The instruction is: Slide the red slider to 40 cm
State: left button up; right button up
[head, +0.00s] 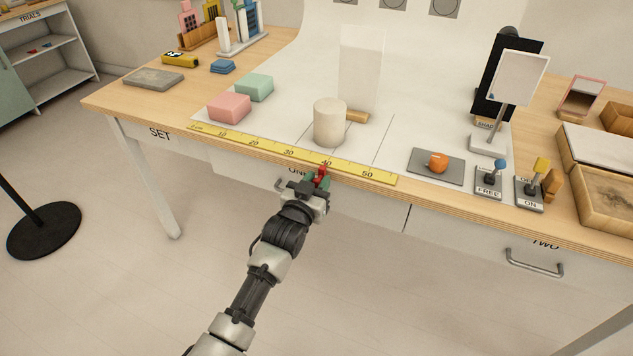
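A yellow ruler (258,146) with marks from 10 to 50 runs along the front edge of the table. The red slider (322,170) is at the ruler's front edge, right by the 40 mark, a hair to its left as far as I can see. My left gripper (318,181) is at the table's front edge with its green fingertips on both sides of the slider. It looks shut on it, and the fingers hide the slider's lower part. My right gripper is not in view.
Behind the ruler stand a cream cylinder (330,122), a pink block (229,107) and a green block (255,87). To the right are a grey plate (424,171) with an orange ball (437,162) and two small levers. A drawer handle (534,267) sticks out below.

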pick_arm(q)
jog(key=o, duration=0.4)
jog(key=shift+s+a, duration=0.15)
jog(key=shift+s, duration=0.1)
jog(key=p+v, duration=0.1)
jog(key=v, duration=0.9)
jog(key=shift+s, duration=0.15)
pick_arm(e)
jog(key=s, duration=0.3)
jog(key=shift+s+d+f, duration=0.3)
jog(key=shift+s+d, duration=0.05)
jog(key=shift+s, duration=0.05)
